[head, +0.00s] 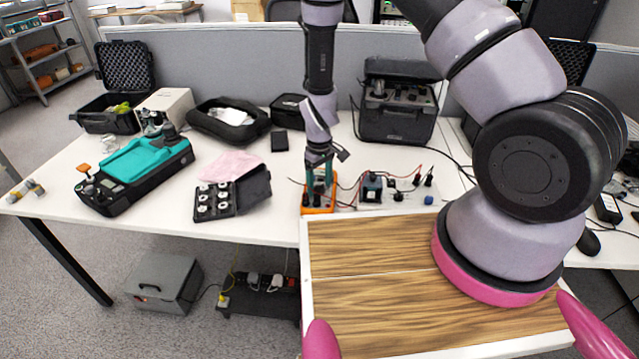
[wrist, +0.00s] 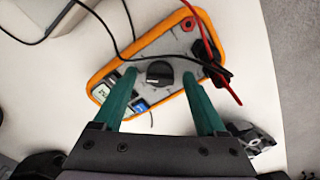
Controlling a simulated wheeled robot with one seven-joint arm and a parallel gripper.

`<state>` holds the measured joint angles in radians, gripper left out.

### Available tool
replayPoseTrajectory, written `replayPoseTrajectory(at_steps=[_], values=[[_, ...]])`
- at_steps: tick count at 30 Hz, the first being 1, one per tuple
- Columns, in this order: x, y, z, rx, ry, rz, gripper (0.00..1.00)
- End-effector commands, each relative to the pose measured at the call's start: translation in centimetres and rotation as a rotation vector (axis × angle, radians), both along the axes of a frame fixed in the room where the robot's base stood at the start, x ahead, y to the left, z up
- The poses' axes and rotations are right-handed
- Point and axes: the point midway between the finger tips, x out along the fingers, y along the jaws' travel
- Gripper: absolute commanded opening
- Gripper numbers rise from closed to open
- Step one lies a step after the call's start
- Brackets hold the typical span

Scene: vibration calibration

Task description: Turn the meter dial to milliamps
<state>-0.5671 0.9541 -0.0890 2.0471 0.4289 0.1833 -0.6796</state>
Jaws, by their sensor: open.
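The meter (head: 318,209) is an orange-edged box on the white table, just beyond the wooden board. In the wrist view the meter (wrist: 106,71) lies tilted across the picture with a grey face. Its round black dial (wrist: 159,73) sits near the middle of the face; I cannot read its setting. My gripper (wrist: 160,76) is open, with one teal finger on each side of the dial and a gap to it on both sides. In the head view my gripper (head: 319,182) points down at the meter. The fingers hide parts of the meter's face.
A red lead (wrist: 210,45) and black leads (wrist: 128,18) cross the meter. A small board with terminals (head: 371,187) stands to its right. A black case of round weights (head: 233,193) and a teal-black instrument (head: 134,172) are left. The wooden board (head: 375,250) is clear.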

Motion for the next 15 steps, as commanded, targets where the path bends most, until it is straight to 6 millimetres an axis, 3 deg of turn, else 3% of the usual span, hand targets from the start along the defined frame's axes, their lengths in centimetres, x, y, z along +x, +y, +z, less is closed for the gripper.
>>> replayPoseTrajectory(at_steps=[5,11,15], values=[[-0.01,0.01,0.0,0.0,0.0,0.0,0.74],[-0.03,0.0,0.01,0.0,0.0,0.0,0.01],[-0.03,0.0,0.02,-0.001,0.001,-0.002,0.0]])
